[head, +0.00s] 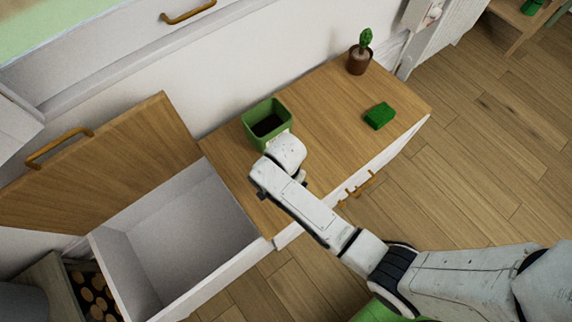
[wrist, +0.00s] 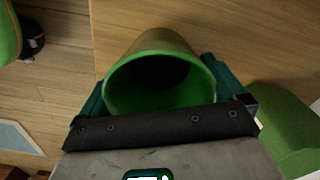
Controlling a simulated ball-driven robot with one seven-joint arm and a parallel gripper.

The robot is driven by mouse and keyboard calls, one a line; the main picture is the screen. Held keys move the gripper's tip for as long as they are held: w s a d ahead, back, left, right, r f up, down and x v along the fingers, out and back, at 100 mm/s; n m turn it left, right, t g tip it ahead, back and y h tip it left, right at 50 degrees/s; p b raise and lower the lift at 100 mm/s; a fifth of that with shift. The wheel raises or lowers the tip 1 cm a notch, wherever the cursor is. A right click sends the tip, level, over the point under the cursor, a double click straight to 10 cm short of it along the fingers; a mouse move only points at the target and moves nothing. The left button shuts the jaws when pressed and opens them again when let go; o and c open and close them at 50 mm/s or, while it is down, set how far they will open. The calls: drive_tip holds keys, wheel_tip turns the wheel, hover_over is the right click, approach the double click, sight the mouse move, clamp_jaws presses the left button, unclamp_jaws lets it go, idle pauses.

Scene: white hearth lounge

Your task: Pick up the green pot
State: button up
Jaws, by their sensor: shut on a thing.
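In the wrist view, a green pot (wrist: 160,105) with a rounded rim and dark inside sits between the teal fingers of my gripper (wrist: 160,88), which is shut on it. In the head view, my gripper (head: 285,152) is over the cabinet top, and its hand hides the fingertips. A squarish green pot (head: 255,114) with dark contents stands at the hand's upper left, its lower right corner covered. I cannot tell whether both views show the same pot. A green rounded shape (wrist: 285,120) lies right of the fingers in the wrist view.
On the wooden cabinet top (head: 335,130) are a green sponge-like block (head: 379,116) and a small potted plant (head: 359,55). The wall closes off the back.

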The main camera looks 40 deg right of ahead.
drive_tip(key=shift+r, duration=0.7)
drive_tip(key=s+r+p, duration=0.1)
drive_tip(key=r, duration=0.1)
drive_tip(key=s+r+p, duration=0.1)
drive_tip(key=r, duration=0.1)
drive_tip(key=s+d+r, duration=0.1)
drive_tip(key=s+r, duration=0.1)
drive_tip(key=r, duration=0.1)
drive_tip(key=shift+p, duration=0.4)
drive_tip(key=s+d+r, duration=0.1)
drive_tip(key=s+r, duration=0.1)
drive_tip(key=s, duration=0.2)
drive_tip(key=s+d+r+p, duration=0.1)
drive_tip(key=s+r, duration=0.1)
drive_tip(key=s, duration=0.3)
drive_tip(key=shift+s+d+r, duration=0.25)
drive_tip(key=shift+d, duration=0.1)
